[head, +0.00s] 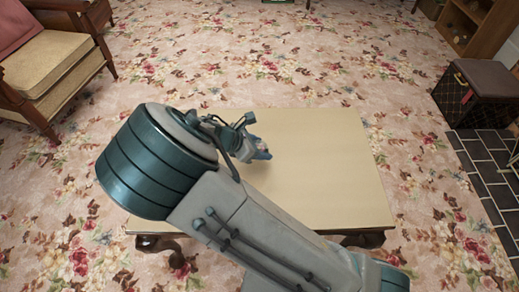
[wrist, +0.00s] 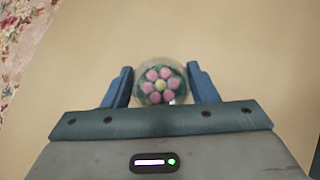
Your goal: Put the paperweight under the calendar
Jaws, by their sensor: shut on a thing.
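The paperweight (wrist: 160,82) is a clear round dome with pink flowers around a yellow one inside. In the wrist view it sits between the two blue fingers of my gripper (wrist: 161,88), which is shut on it. In the head view my gripper (head: 260,149) is over the middle left of the table, and my arm hides most of it; I cannot make out the paperweight there. I cannot tell whether the paperweight touches the tabletop. No calendar shows in either view; my arm covers part of the table.
The pale low table (head: 325,165) has a bare top on its right side. A cushioned armchair (head: 55,68) stands at the upper left. A dark patterned box stool (head: 483,92) and a wooden shelf (head: 478,25) stand at the right, by dark tiles (head: 490,165). Flowered carpet surrounds the table.

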